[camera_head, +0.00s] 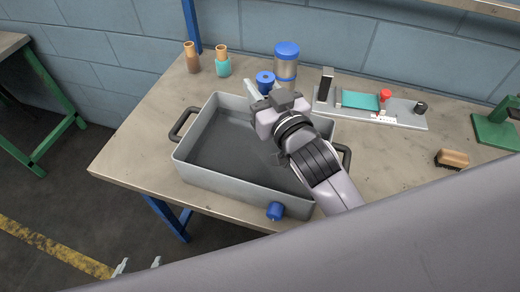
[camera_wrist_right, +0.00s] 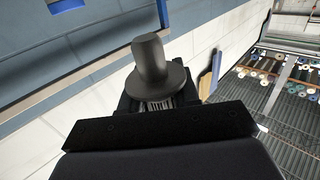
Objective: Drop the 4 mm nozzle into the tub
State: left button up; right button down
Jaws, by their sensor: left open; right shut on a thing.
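The grey tub (camera_head: 222,184) is an open rectangular bin with dark handles at its ends, on the workbench in the head view. My right gripper (camera_head: 262,93) is above the tub's back right part. In the right wrist view it is shut on a dark grey flanged nozzle (camera_wrist_right: 150,62); no size marking is readable on it. In the head view I cannot make out the held nozzle clearly. My left gripper (camera_head: 138,266) shows only its two fingertips at the lower left, apart and empty, over the floor in front of the bench.
A small blue cylinder (camera_head: 265,80) appears just behind my right gripper. A blue-lidded jar (camera_head: 286,66) and two small bottles (camera_head: 192,58) stand at the back. A grey fixture (camera_head: 404,114) and a brush (camera_head: 453,158) are to the right.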

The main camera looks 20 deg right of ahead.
jog(key=shift+s+f, duration=0.1)
jog(key=shift+f, duration=0.5)
notch_tip(320, 180, down, 5)
jog(key=b, duration=0.4)
jog(key=shift+r, duration=0.2)
jog(key=c, duration=0.8)
grip_release()
jog(key=shift+o, duration=0.2)
jog(key=shift+r, duration=0.1)
notch_tip(320, 180, up, 20)
jog(key=p, duration=0.3)
jog(key=shift+s, duration=0.1)
